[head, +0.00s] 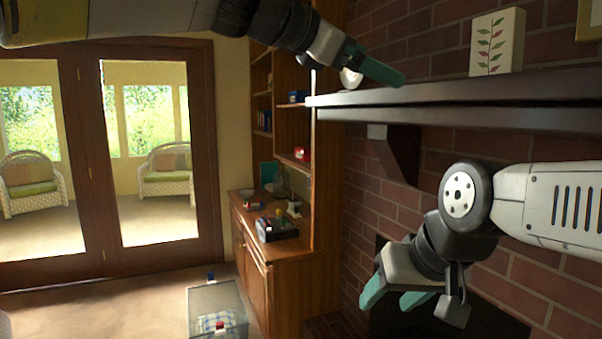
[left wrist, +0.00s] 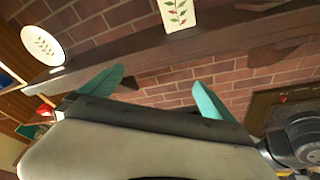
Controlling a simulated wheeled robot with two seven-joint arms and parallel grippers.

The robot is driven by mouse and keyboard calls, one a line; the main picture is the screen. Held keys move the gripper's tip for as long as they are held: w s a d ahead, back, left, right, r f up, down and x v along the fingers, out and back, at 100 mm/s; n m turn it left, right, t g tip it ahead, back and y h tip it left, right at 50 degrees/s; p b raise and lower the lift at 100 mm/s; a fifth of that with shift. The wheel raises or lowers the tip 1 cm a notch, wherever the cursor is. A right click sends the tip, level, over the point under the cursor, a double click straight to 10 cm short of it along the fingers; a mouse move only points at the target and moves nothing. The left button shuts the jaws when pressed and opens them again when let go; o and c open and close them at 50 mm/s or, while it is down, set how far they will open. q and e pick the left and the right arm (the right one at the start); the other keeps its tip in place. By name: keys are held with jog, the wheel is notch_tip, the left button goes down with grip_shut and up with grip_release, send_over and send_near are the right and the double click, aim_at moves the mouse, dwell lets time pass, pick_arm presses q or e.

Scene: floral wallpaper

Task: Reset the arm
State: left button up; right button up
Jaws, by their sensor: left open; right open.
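My left arm reaches in from the upper left in the head view. My left gripper (head: 375,66) is in front of the dark mantel shelf, with its green finger pointing right. In the left wrist view, my left gripper (left wrist: 157,92) has its two green fingers wide apart with nothing between them. My right gripper (head: 393,291) hangs at the lower right in the head view, in front of the brick wall. Its green fingers point down and left, apart and empty. Part of my right arm also shows at the right edge of the left wrist view.
The mantel shelf (head: 440,95) holds a white box with a leaf pattern (head: 497,42) and a round white plate (left wrist: 43,45). A wooden cabinet (head: 283,258) with several small items stands beyond. A clear container (head: 217,305) is on the floor. Glass doors are at left.

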pick_arm(q)
jog(key=s+a+f+m+y, duration=0.3)
jog(key=a+f+m, duration=0.3)
jog(key=f, duration=0.6)
jog(key=s+a+f+m+g+y, duration=0.1)
jog(key=s+a+f+m+y, duration=0.2)
jog(key=a+f+m, duration=0.3)
jog(key=s+a+f+m+y, duration=0.3)
jog(key=a+f, duration=0.9)
jog(key=f, duration=0.6)
jog(key=m+y, duration=0.1)
jog(key=m, duration=0.1)
jog(key=shift+s+a+m+g+y, duration=0.3)
jog(key=shift+s+a+m, duration=0.05)
jog(key=shift+a+m, duration=0.05)
jog(key=shift+f, duration=0.1)
